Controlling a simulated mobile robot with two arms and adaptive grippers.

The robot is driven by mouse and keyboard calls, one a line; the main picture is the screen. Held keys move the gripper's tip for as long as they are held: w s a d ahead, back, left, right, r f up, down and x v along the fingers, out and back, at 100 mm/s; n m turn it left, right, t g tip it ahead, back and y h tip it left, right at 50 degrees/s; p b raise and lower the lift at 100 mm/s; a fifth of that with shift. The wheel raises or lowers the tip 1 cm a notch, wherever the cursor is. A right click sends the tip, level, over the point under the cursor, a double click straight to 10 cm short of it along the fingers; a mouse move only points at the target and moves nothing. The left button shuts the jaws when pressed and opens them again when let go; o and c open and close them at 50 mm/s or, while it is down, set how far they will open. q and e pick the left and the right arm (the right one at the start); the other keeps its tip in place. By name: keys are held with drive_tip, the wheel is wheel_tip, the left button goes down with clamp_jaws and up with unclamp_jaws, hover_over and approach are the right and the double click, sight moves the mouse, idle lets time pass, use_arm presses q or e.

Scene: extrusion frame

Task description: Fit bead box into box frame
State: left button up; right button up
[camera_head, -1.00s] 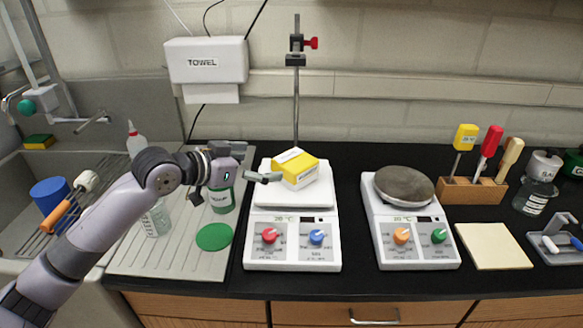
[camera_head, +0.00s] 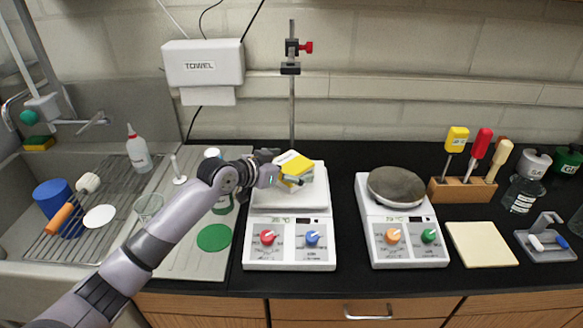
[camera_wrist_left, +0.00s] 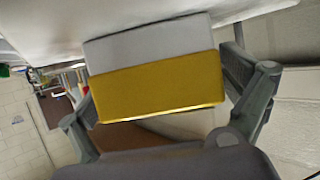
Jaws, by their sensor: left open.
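A yellow and white box (camera_head: 294,162), which looks like the bead box, sits on the white top of the left hot plate. My left gripper (camera_head: 287,182) is at the box's near left side and partly covers it. In the left wrist view the box (camera_wrist_left: 155,85) lies between the two open fingers of my left gripper (camera_wrist_left: 163,98). The right finger is close to the box's side; I cannot tell whether it touches. Nothing I can clearly identify as the box frame is in view. My right gripper is not in view.
The left hot plate (camera_head: 290,252) stands beside another hot plate (camera_head: 405,245) with a grey round top. A wooden tool holder (camera_head: 464,193) and a cream pad (camera_head: 481,244) are at right. The sink rack (camera_head: 85,245) and bottles are at left. The black counter between the hot plates is clear.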

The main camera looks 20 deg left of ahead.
use_arm(q)
drive_tip(key=shift+w+f, duration=0.1)
drive_tip(key=shift+c, duration=0.2)
drive_tip(key=shift+c, duration=0.6)
drive_tip(key=c, duration=1.2)
drive_tip(key=shift+c, duration=0.7)
drive_tip(key=shift+r, duration=0.25)
